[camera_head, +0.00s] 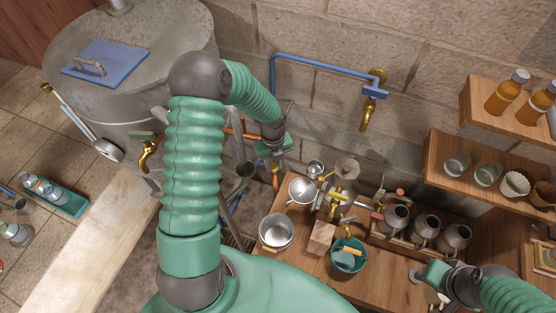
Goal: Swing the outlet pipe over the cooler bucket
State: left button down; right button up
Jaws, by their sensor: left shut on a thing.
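My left gripper (272,150) is out beyond my bent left arm, beside the big still, shut on what looks like the copper outlet pipe (240,133). The arm hides part of the pipe, and an orange-copper end (275,180) hangs just below the jaws. I cannot tell for sure which vessel is the cooler bucket. A steel pot (277,230) and a teal bucket (345,266) with yellow things in it stand on the wooden bench, below and right of the gripper. My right gripper (430,273) is low at the right over the bench; its jaw opening is unclear.
The large grey still (60,50) with a blue hatch fills the upper left. A blue wall pipe (325,66) ends in a brass tap. Several dark jugs (425,228) stand in a rack. Shelves (470,185) with bottles and jars are at right.

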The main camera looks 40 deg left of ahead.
pick_arm(q)
jog(key=shift+a+r, duration=0.1)
jog(key=shift+a, duration=0.25)
pick_arm(e)
jog(key=shift+w+d, duration=0.15)
jog(key=shift+d, duration=0.05)
pick_arm(q)
jog(key=c, duration=1.3)
grip_release()
jog(key=shift+s, duration=0.1)
jog(key=shift+o, duration=1)
jog(key=shift+s+a, duration=0.1)
jog(key=shift+a, duration=0.2)
jog(key=shift+d, duration=0.3)
jog(key=shift+r, duration=0.1)
notch_tip(320, 180, up, 16)
jog(key=b, duration=0.1)
jog(key=shift+r, duration=0.15)
pick_arm(e)
jog(key=shift+s+a+f, duration=0.2)
jog(key=shift+a+f, duration=0.05)
jog(key=shift+f, duration=0.25)
